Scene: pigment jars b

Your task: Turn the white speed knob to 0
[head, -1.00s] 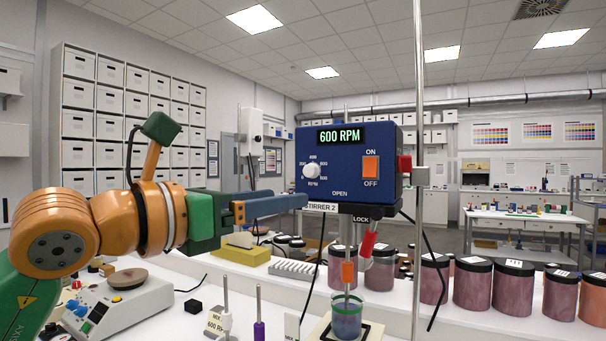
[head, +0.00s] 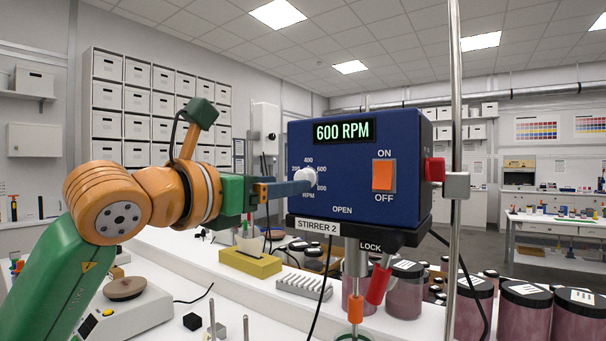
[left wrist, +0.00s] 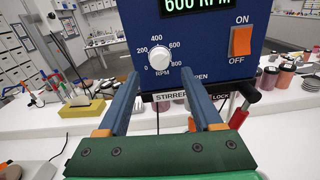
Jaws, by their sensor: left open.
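The display (head: 343,131) reads 600 RPM. My left gripper (left wrist: 160,78) is open, its blue fingers spread left and right of the knob's line, with their tips just below the knob in that view. In the head view the left gripper (head: 300,186) reaches the knob from the left and partly covers it. I cannot tell whether it touches. My right gripper is out of view.
An orange ON/OFF switch (head: 384,175) sits right of the knob. A metal stand rod (head: 456,120) rises beside the box. A yellow block (head: 250,262) and a grey rack (head: 304,284) lie on the white bench below. Pigment jars (head: 403,290) stand behind at right.

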